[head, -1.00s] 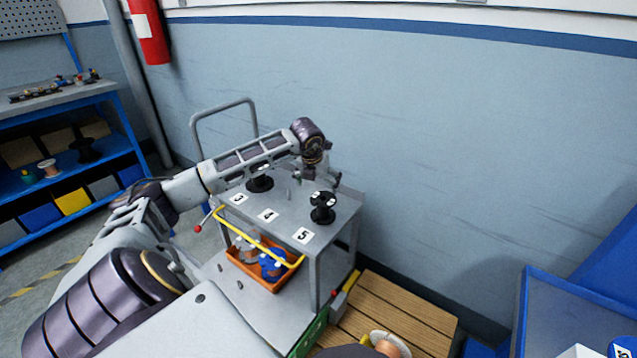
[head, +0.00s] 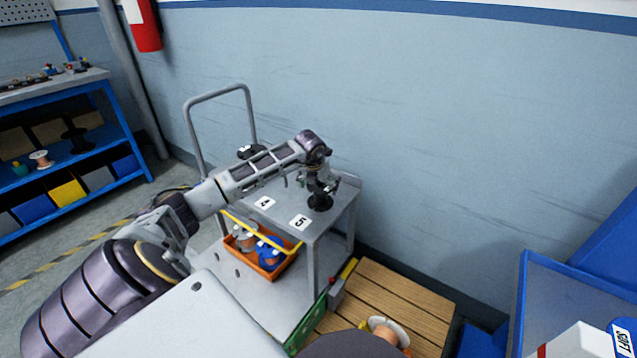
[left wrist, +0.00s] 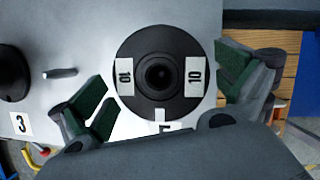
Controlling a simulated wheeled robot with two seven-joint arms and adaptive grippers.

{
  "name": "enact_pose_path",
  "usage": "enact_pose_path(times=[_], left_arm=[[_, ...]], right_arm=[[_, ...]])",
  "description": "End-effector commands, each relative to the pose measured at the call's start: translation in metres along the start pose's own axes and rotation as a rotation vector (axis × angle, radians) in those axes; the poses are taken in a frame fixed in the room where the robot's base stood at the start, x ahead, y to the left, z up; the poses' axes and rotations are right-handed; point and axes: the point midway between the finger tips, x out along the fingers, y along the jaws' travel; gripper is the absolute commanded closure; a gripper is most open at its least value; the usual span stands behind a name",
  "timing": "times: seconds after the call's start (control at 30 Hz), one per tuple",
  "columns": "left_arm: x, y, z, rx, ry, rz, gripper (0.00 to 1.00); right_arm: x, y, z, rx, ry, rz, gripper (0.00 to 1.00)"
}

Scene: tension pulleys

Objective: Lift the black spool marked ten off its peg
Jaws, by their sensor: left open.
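The black spool marked ten (head: 320,203) stands on the cart top by the 5 label in the head view. In the left wrist view the spool (left wrist: 138,104) is seen from above, with two white 10 labels on its flange and a dark hub in the middle. My left gripper (head: 322,187) is over the spool, hiding part of it. In the left wrist view its green-padded fingers (left wrist: 165,92) are open, one on each side of the spool, with a gap showing at the left. The peg's tip cannot be made out in the dark hub. My right gripper is not in view.
The grey cart top (head: 338,220) also carries another black spool (head: 247,151) behind my arm and a bare peg (left wrist: 60,73). An orange bin (head: 270,262) sits on the shelf below. A wooden pallet (head: 405,295) stands to the right; the wall is behind.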

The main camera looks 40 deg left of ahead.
Motion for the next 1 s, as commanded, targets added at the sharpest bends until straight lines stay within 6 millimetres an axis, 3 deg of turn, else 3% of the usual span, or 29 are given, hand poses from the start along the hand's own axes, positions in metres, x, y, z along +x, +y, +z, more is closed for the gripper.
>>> enact_pose_path(times=[0.3, 0.67, 1.0], left_arm=[[0.023, 0.0, 0.0, 0.0, -0.001, 0.0, 0.0], [0.024, 0.0, 0.0, 0.0, 0.0, 0.0, 0.01], [0.024, 0.0, 0.0, 0.0, -0.001, 0.0, 0.42]], right_arm=[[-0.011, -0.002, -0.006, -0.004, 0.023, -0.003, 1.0], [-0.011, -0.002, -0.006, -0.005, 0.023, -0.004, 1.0], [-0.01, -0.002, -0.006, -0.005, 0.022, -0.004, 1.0]])
